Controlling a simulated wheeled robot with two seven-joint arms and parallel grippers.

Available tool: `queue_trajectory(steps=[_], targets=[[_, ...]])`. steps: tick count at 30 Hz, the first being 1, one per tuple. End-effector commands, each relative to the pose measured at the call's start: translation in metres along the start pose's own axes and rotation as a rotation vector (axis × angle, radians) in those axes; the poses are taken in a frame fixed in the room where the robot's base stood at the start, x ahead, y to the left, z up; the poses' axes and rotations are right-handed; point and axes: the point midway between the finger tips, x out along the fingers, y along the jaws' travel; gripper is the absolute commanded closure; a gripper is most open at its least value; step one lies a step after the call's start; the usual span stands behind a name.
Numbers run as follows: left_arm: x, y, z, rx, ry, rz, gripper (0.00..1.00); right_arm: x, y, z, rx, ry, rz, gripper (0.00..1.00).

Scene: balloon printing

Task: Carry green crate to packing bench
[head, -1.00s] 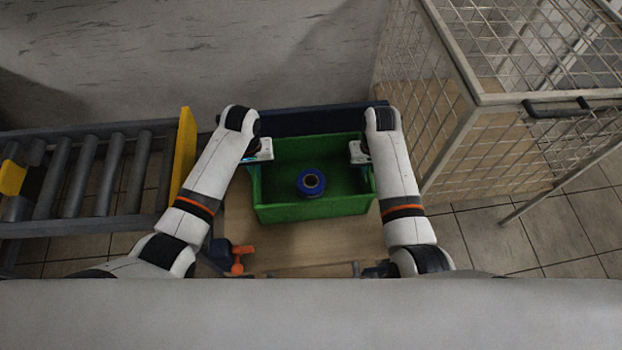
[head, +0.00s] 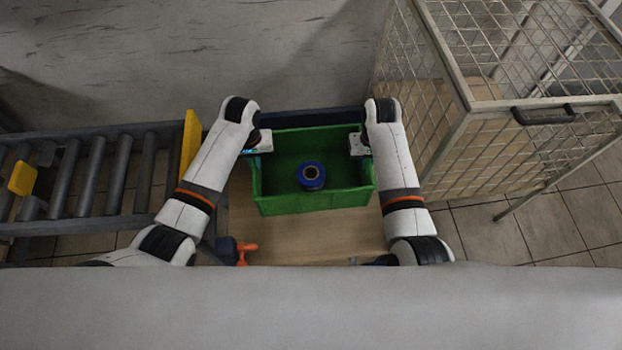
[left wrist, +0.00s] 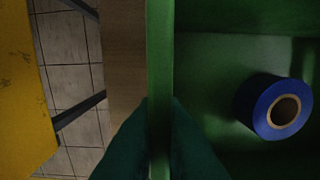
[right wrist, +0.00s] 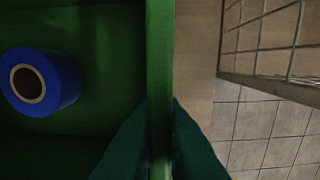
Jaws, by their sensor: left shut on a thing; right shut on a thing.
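The green crate (head: 312,203) is in the middle of the head view, upright over a light wooden surface (head: 300,238). A blue roll with a brown core (head: 311,175) lies inside it; the roll also shows in the left wrist view (left wrist: 262,108) and the right wrist view (right wrist: 60,84). My left gripper (head: 262,143) is shut on the crate's left wall, which runs between its fingers in the left wrist view (left wrist: 160,80). My right gripper (head: 357,146) is shut on the right wall, seen between its fingers in the right wrist view (right wrist: 160,70). I cannot tell whether the crate touches the surface.
A roller conveyor (head: 98,180) with a yellow end plate (head: 190,145) stands on the left. A wire mesh cage (head: 470,140) with a dark handle stands close on the right. An orange and dark blue tool (head: 243,253) lies at the surface's near left. A wall is behind.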

Motion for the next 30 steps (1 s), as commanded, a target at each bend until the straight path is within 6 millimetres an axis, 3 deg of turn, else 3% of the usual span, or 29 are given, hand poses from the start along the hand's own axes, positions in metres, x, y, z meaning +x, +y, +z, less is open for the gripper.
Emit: queue_trajectory(steps=[14,30], targets=[[-0.011,0.0,-0.001,0.0,-0.003,-0.001,1.0,-0.011,0.0,-0.001,0.0,-0.003,0.0,1.0],[-0.076,0.001,-0.015,0.0,-0.003,-0.002,1.0,-0.076,0.002,-0.015,-0.001,-0.003,0.001,1.0]])
